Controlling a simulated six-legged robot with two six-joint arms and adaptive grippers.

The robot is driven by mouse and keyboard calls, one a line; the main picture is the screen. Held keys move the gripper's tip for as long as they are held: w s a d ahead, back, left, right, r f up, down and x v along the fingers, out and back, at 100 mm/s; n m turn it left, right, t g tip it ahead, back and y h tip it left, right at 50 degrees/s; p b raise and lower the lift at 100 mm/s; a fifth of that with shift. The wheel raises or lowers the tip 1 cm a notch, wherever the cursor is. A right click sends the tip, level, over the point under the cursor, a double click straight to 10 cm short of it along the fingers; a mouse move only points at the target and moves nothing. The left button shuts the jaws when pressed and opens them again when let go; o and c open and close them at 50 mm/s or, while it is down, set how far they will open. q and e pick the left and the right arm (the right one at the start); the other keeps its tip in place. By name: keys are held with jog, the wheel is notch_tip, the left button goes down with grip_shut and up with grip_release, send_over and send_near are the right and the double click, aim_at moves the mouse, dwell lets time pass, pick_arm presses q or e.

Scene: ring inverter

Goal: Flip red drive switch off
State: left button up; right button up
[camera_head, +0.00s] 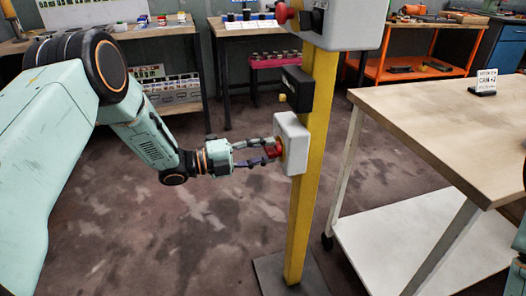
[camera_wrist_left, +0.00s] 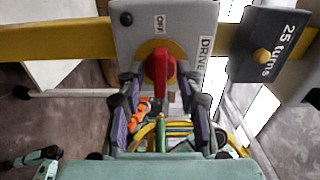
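The red drive switch (camera_head: 273,150) sits on a light grey box (camera_head: 293,141) fixed to a yellow post. In the left wrist view, the red knob (camera_wrist_left: 160,67) stands lengthwise up and down on a yellow round plate. The word OFF is printed above it and DRIVE runs along the right side. My left gripper (camera_head: 268,151) is at the switch. In the left wrist view, its two fingers (camera_wrist_left: 161,84) are apart, one on each side of the knob. Contact with the knob is not clear. My right gripper does not show.
The yellow post (camera_head: 308,180) carries a black box (camera_head: 297,88) marked "25 turns" and an upper grey box (camera_head: 345,24) with a red knob. A wooden-topped table (camera_head: 440,120) stands at right. Benches line the back. The floor left of the post is clear.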

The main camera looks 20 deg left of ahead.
pick_arm(q)
jog(key=v, duration=1.2)
dwell(0.3)
